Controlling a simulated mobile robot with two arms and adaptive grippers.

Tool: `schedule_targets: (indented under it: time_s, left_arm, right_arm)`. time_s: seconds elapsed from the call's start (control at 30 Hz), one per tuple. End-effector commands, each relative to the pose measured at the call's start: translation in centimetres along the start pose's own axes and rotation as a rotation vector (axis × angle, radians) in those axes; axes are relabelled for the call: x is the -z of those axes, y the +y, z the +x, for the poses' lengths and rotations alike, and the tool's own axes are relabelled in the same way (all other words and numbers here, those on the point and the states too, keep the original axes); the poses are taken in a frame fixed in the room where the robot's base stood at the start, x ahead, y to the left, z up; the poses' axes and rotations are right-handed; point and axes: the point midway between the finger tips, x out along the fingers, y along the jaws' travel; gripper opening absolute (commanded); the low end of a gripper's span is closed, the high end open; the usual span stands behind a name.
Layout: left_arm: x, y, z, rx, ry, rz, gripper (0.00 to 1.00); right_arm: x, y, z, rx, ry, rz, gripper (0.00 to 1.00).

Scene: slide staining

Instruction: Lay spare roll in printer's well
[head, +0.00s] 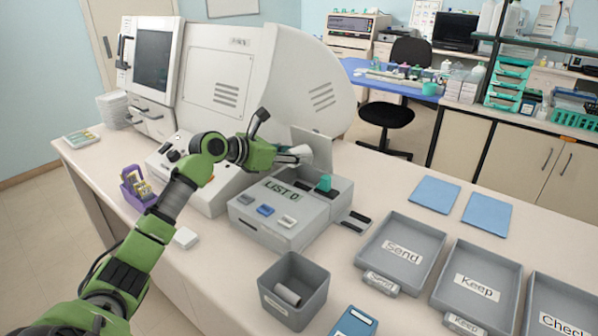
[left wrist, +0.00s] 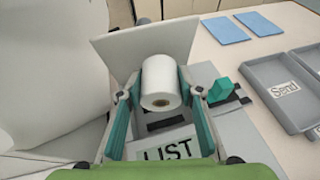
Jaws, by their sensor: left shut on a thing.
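My left gripper (head: 290,154) is shut on the white spare roll (left wrist: 162,78), with one finger on each side of it in the left wrist view. The roll is held over the back part of the grey printer (head: 262,228), which is marked LIST 0. The printer's lid (left wrist: 150,42) stands open behind the roll. The well is largely hidden under the roll and gripper, so I cannot tell whether the roll touches it. A green lever or tab (head: 324,183) stands on the printer's right side. My right gripper is not in view.
A grey bin (head: 318,300) with a small grey cylinder (head: 287,295) in it stands in front of the printer. Trays marked Send (head: 428,262) and Keep (head: 500,305) are to the right. A big white machine (head: 215,90) stands behind. A purple holder (head: 133,192) is at left.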

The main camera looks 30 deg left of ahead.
Motion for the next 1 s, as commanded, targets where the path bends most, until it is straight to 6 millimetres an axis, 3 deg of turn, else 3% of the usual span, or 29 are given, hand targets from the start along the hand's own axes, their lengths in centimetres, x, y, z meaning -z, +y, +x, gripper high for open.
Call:
schedule_targets:
  time_s: [0.07,0.1,0.33,0.57,1.0]
  left_arm:
    - [-0.7,0.2,0.9,0.000,-0.003,0.000,0.12]
    - [0.4,0.2,1.1,0.000,0.003,-0.001,0.12]
    - [2.2,0.2,1.8,0.000,0.001,0.000,0.12]
    - [5.6,0.2,3.2,0.000,0.002,-0.001,0.12]
    - [6.2,0.3,3.8,-0.001,-0.001,-0.001,0.12]
  right_arm:
    - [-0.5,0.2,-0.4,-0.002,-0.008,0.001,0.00]
    - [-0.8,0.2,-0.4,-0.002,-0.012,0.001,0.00]
    - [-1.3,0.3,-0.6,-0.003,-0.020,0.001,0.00]
    - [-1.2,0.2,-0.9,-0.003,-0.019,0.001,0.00]
    - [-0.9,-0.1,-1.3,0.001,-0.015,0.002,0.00]
